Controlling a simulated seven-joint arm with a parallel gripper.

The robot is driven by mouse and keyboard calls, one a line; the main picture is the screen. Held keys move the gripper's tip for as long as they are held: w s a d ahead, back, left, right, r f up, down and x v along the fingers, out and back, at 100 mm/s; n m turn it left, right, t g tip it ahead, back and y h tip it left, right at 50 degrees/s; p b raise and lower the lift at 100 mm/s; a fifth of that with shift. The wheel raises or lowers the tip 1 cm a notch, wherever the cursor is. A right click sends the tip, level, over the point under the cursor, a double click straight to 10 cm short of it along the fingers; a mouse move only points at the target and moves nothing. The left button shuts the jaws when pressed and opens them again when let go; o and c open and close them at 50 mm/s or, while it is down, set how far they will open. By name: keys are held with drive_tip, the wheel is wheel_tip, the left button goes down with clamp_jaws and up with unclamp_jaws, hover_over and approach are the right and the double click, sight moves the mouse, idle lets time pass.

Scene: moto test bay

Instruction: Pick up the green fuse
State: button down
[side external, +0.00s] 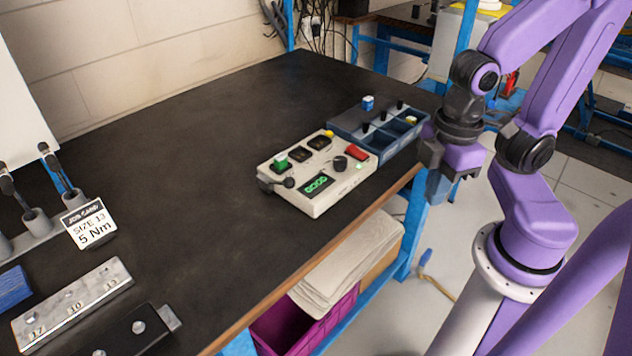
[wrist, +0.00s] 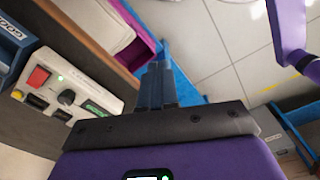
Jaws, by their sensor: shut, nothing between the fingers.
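The green fuse (side external: 281,162) sits in a dark slot at the left end of the cream tester box (side external: 318,200) in the side view. The tester box lies on the dark bench, and its green display reads GOOD. It also shows at the left of the wrist view (wrist: 75,77), where I cannot make out the fuse. My gripper (side external: 441,190) is off the right edge of the bench, to the right of the tester and apart from it. Its fingers (wrist: 158,72) are shut together, empty and pointing down in the side view.
A blue-grey bin tray (side external: 350,136) stands behind the tester, with a blue fuse (side external: 368,103) at its back edge. A torque card (side external: 89,222) and socket blocks (side external: 72,305) are at the left. The bench middle is clear. A magenta crate (side external: 300,325) sits below.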

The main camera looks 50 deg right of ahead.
drive_tip(key=c, duration=0.9)
unclamp_jaws()
drive_tip(key=shift+w, duration=0.1)
wheel_tip(320, 180, up, 10)
drive_tip(key=n, duration=0.6)
hover_over(283, 155)
drive_tip(key=shift+m, duration=0.3)
drive_tip(key=f, duration=1)
drive_tip(key=shift+w+d+f, duration=0.1)
drive_tip(key=shift+d+f, duration=0.15)
drive_tip(key=shift+f, duration=0.15)
drive_tip(key=shift+a+f, duration=0.2)
drive_tip(key=shift+f, duration=2.6)
